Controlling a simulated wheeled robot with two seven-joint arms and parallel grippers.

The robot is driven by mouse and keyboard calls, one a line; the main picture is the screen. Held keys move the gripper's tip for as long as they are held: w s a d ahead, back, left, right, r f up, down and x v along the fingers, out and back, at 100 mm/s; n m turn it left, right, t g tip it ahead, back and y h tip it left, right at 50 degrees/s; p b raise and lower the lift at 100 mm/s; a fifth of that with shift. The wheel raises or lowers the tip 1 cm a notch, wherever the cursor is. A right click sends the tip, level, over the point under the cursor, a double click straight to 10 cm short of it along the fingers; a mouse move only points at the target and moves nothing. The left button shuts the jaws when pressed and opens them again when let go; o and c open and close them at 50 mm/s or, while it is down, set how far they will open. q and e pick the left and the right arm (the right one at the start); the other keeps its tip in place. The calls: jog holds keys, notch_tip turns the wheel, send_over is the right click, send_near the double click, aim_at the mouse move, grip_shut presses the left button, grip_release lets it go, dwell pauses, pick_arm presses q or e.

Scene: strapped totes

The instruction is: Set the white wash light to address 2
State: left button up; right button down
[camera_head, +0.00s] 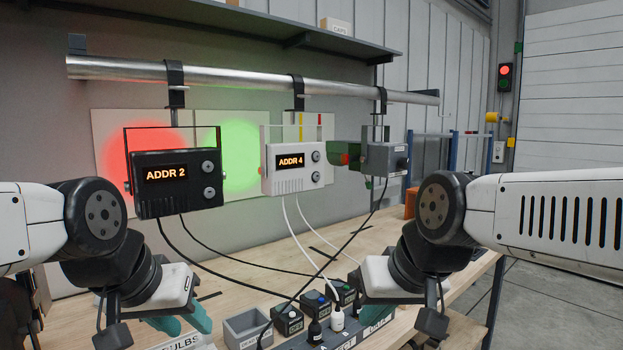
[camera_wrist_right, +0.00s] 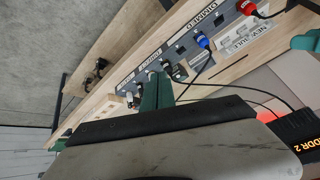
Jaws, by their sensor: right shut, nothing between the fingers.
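My right gripper (camera_head: 374,326) is low by the socket strip, below and apart from the white light. Its teal fingers (camera_wrist_right: 157,92) are shut and empty.
A smaller grey light (camera_head: 384,158) hangs to the right. Cables run down to plugs on a socket strip (camera_head: 372,330) on the bench. A grey bin (camera_head: 246,328) stands between my grippers. The pipe (camera_head: 240,80) crosses above. Red and green light spots show on the back panel.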

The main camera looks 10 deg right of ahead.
aim_at(317, 177)
jog(key=w+d+r+t, duration=0.1)
jog(key=w+r, duration=0.3)
jog(key=w, duration=0.8)
jog(key=w+d+r+t+h, duration=0.1)
jog(key=w+r, duration=0.4)
jog(key=w, duration=0.8)
jog(key=w+d+r+t, duration=0.2)
jog(key=w+r, duration=0.2)
jog(key=w, duration=0.9)
jog(key=shift+w+r+t+h, duration=0.2)
jog(key=shift+t+h, duration=0.1)
jog(key=shift+h, duration=0.1)
jog(key=w+a, duration=0.4)
jog(key=w, duration=0.3)
jog(key=shift+w+a, duration=0.15)
jog(key=shift+a, duration=0.25)
jog(key=shift+w+a, duration=0.1)
jog(key=shift+w+a, duration=0.15)
jog(key=shift+w, duration=0.1)
